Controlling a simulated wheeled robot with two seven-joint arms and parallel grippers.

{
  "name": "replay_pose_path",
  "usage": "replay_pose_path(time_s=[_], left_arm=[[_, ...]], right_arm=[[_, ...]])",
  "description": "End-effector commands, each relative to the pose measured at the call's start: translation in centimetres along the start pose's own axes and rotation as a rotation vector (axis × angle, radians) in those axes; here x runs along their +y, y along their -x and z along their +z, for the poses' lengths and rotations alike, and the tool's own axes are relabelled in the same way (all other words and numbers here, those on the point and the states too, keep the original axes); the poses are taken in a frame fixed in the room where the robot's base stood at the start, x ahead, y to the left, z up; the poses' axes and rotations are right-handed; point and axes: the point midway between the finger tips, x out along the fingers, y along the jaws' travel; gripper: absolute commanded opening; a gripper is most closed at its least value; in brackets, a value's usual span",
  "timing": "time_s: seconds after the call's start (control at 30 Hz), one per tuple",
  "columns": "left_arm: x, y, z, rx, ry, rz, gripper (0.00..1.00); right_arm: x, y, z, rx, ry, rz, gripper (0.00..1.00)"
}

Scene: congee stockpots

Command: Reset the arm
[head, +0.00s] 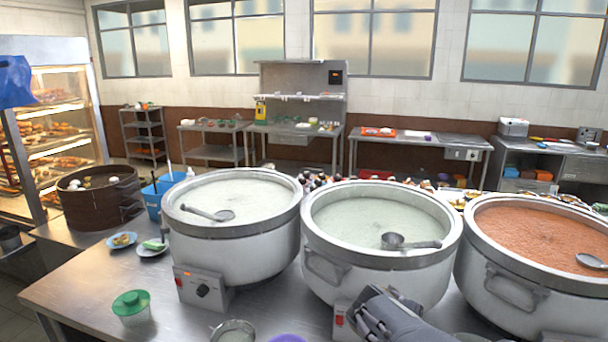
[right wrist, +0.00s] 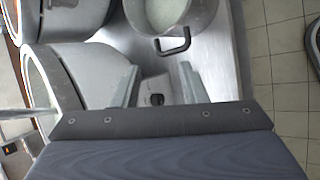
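My right gripper shows in the right wrist view (right wrist: 160,80); its two pale fingers stand apart with nothing held between them. A dark knob shows beyond the gap. Part of my grey right arm shows at the bottom of the head view, in front of the middle stockpot (head: 380,262). My left arm and gripper are not seen. The left stockpot (head: 232,252) and middle stockpot hold pale congee, each with a ladle (head: 208,212) (head: 408,242). The right stockpot (head: 530,285) holds orange-brown congee with a ladle (head: 592,261).
A brown steamer (head: 88,202), blue container (head: 155,195) and small plates (head: 122,240) are at left. The counter (head: 75,287) is bare at its front left.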

Motion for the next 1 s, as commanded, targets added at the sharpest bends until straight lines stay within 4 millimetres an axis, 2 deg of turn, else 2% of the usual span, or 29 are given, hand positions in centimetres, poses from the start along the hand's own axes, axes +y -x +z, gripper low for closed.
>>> replay_pose_path(time_s=[0.03,0.1,0.17,0.2,0.33,0.5,0.7,0.83,1.0], left_arm=[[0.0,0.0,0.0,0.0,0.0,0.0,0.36],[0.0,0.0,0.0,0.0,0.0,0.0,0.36],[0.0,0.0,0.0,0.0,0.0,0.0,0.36],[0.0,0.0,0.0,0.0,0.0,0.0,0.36],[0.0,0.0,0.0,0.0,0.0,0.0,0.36],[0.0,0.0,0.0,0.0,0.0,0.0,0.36],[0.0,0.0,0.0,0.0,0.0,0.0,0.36],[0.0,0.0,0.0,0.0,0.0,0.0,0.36],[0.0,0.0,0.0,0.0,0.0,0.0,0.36]], right_arm=[[-1.6,-1.2,1.0,0.029,-0.064,-0.096,0.39],[-4.0,-2.2,2.1,0.075,-0.164,-0.234,0.39],[-6.3,-2.4,3.1,0.122,-0.265,-0.361,0.39],[-7.6,-2.1,3.8,0.155,-0.337,-0.443,0.39],[-10.7,0.0,6.0,0.262,-0.566,-0.659,0.39],[-13.1,4.5,9.2,0.393,-0.849,-0.831,0.39],[-15.4,8.9,12.4,0.491,-1.123,-0.876,0.39],[-16.6,10.3,13.4,0.512,-1.23,-0.858,0.39],[-17.4,10.8,13.7,0.516,-1.284,-0.843,0.39]])
